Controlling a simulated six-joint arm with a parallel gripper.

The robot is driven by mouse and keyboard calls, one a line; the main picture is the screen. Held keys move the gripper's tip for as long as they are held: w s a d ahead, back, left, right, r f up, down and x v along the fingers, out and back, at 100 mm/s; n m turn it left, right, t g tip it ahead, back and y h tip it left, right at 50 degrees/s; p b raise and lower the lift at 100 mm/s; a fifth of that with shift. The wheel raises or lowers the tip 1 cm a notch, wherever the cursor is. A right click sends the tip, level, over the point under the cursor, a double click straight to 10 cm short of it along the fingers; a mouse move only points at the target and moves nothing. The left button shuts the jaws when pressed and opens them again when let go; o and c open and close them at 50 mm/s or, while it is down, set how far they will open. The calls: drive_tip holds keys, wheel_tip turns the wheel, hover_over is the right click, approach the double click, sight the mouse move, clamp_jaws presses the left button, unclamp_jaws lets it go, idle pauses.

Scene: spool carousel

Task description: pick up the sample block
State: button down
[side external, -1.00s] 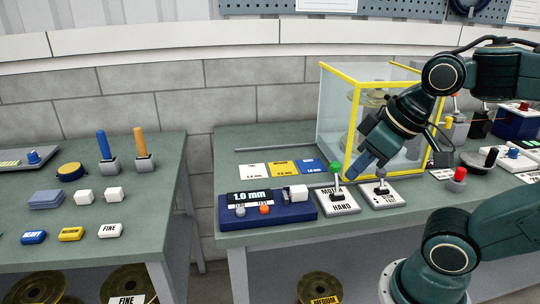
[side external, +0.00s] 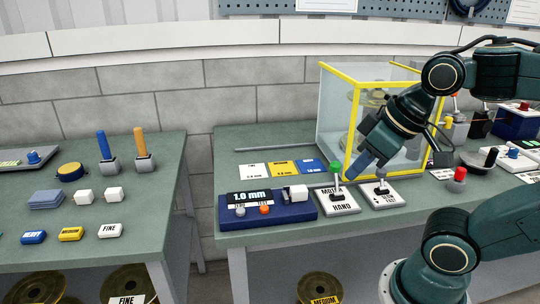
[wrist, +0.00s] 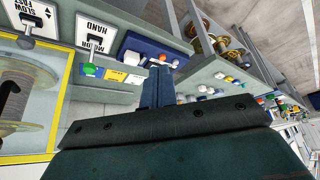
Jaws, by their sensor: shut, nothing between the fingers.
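Two small white blocks, the left one (side external: 83,196) and the right one (side external: 114,193), sit on the left bench. Another white block-like piece (side external: 298,193) is at the right end of the blue gauge (side external: 268,211), which reads 1.0 mm. I cannot tell which of these is the sample block. My gripper (side external: 360,166) is shut and empty, its blue fingers pointing down in front of the glass case, well to the right of the left bench. In the wrist view the shut fingers (wrist: 157,88) point toward the gauge (wrist: 150,48).
The yellow-edged glass case (side external: 335,110) stands behind my gripper. The green-knobbed lever (side external: 336,168) and the grey-knobbed lever (side external: 382,185) stand close to the fingers. Flat cards (side external: 283,167) lie behind the gauge. A gap separates the left bench (side external: 160,225) from the right bench.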

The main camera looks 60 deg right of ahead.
idle(0.4)
drive_tip(key=c, duration=1.4)
unclamp_jaws()
drive_tip(key=shift+o, duration=0.2)
drive_tip(key=w+d+f+m+g, duration=0.2)
drive_tip(key=w+d+m, duration=0.3)
drive_tip(key=m, duration=0.8)
drive_tip(key=w+d+f+m+g, duration=0.2)
drive_tip(key=w+d+m, duration=0.3)
drive_tip(key=w+m, duration=0.7)
drive_tip(key=shift+d+f+m+g, duration=0.15)
drive_tip(key=shift+d+m+g, duration=0.2)
drive_tip(key=shift+m+g, duration=0.55)
drive_tip(key=shift+w, duration=0.1)
hover_over(299, 188)
drive_tip(key=shift+f, duration=4.35)
